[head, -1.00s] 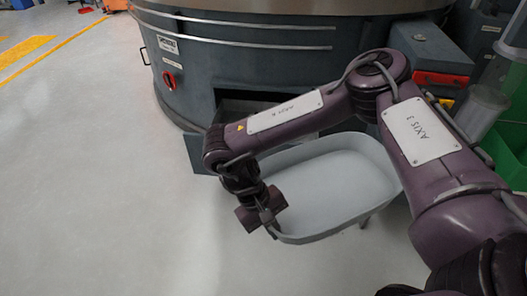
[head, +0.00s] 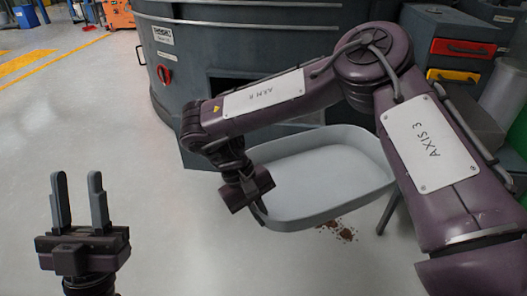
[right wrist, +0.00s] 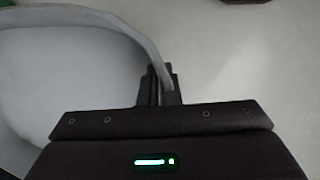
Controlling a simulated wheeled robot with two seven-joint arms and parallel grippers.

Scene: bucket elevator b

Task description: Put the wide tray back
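The wide tray (head: 330,172) is a pale grey, shallow, rounded tray, held in front of the dark opening of the big round machine in the head view. My right gripper (head: 259,212) is at the tray's near left edge. In the right wrist view, the fingers (right wrist: 163,88) are closed on the tray's rim (right wrist: 140,38), with the tray extending to the left. The tray looks empty. My left gripper (head: 79,205) stands at the lower left with two upright fingers apart, empty and away from the tray.
The large grey round machine (head: 290,45) with a red switch (head: 165,75) fills the back. Brown spilled bits (head: 340,228) lie on the floor beneath the tray. A cabinet with red and yellow drawers (head: 463,48) is at the right. The floor at left is clear.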

